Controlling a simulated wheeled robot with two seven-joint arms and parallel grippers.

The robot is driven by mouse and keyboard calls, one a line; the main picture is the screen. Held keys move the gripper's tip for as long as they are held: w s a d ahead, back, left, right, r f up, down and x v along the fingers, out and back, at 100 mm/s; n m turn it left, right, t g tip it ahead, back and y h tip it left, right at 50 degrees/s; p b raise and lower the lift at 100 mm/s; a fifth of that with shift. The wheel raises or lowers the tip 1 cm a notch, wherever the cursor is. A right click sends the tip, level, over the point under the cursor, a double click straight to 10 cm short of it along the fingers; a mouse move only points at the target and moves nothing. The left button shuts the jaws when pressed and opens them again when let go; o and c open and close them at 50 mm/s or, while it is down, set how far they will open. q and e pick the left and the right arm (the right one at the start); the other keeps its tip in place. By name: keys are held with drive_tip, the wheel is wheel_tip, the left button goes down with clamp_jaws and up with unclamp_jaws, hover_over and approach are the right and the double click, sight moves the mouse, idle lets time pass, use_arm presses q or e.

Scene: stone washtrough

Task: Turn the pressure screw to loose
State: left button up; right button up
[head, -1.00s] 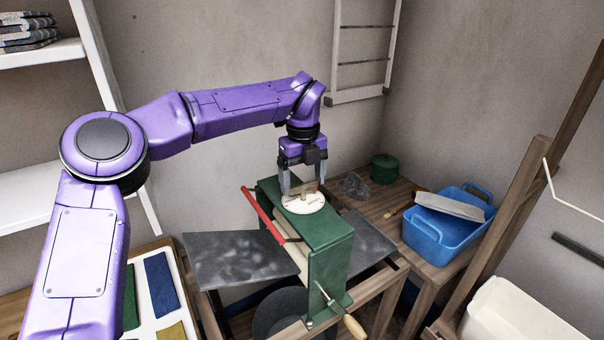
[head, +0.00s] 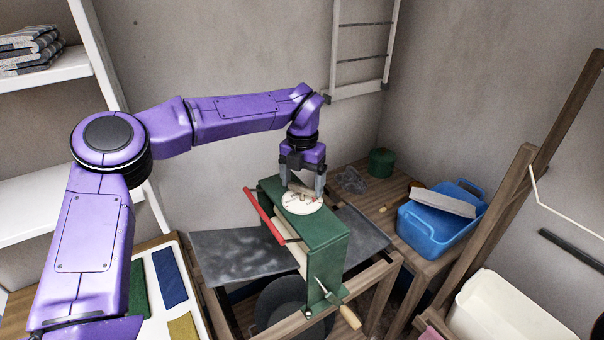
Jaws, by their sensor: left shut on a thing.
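A green press frame (head: 325,258) stands on the wooden stand, with a red lever along its left side and a wood-handled crank at its front. A round white dial (head: 299,206) with small markings lies on its top. The pressure screw (head: 303,198) shows as a small tan knob at the dial's middle, partly hidden by the fingers. My left gripper (head: 303,191) points down over the dial and is shut on the pressure screw. The dial's markings are too small to read. My right gripper is not in view.
A grey slab (head: 235,254) spreads left of the press, with a dark tub (head: 285,300) below. A blue basin (head: 425,228) and green pot (head: 381,161) stand on the wooden table at right. A white tray (head: 202,308) with coloured cloths lies at lower left.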

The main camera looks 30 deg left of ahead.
use_arm(q)
drive_tip(key=m+p, duration=0.2)
drive_tip(key=m, duration=0.2)
drive_tip(key=shift+s+m+p, duration=0.1)
drive_tip(key=shift+m+p, duration=0.2)
drive_tip(key=shift+p, duration=0.1)
drive_tip(key=m, duration=0.3)
drive_tip(key=shift+f+m+p, duration=0.1)
drive_tip(key=shift+m+p, duration=0.3)
drive_tip(key=m, duration=1.2)
drive_tip(key=shift+m, duration=1.8)
drive_tip(key=shift+r, duration=0.2)
drive_tip(key=shift+m, duration=0.3)
drive_tip(key=o, duration=0.8)
